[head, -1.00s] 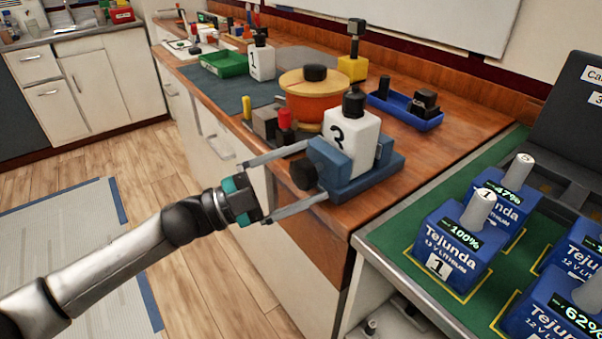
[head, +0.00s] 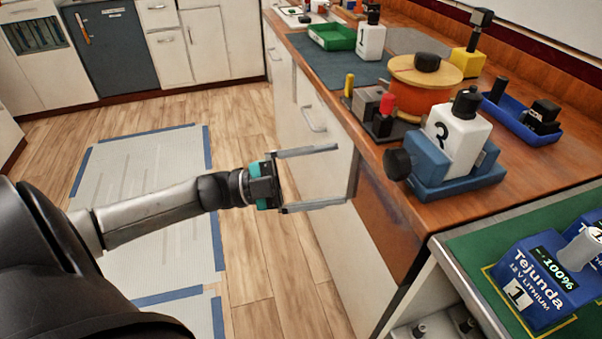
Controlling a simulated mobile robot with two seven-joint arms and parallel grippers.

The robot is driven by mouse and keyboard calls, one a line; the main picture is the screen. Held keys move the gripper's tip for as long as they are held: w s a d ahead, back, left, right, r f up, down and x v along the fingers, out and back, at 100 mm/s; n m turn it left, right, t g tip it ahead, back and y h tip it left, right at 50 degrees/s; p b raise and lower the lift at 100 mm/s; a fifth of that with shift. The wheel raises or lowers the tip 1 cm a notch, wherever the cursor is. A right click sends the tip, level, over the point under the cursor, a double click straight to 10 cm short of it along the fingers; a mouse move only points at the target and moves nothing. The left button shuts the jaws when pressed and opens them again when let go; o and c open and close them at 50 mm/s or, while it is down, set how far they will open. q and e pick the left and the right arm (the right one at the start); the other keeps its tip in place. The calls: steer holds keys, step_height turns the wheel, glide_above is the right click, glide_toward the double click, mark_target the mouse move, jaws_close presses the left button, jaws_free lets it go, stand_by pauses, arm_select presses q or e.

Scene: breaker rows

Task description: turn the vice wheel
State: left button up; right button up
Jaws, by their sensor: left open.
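The blue vice (head: 455,182) sits at the front edge of the wooden bench in the head view. Its dark round wheel (head: 397,164) faces left, out over the bench edge. A white bottle marked 2 (head: 458,139), with a black cap, stands tilted in the picture between the vice jaws. My left gripper (head: 345,172) is open and empty, left of the wheel and apart from it, in front of the cabinet. Its two long fingers point right, toward the bench. My right gripper does not show.
An orange spool (head: 424,88), a blue tray (head: 522,122) and a green tray (head: 332,37) stand on the wooden bench (head: 390,30). A blue battery (head: 541,281) stands on a green surface at lower right. Floor around my left arm is clear.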

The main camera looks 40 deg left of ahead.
arm_select(q)
steer(key=shift+v, duration=2)
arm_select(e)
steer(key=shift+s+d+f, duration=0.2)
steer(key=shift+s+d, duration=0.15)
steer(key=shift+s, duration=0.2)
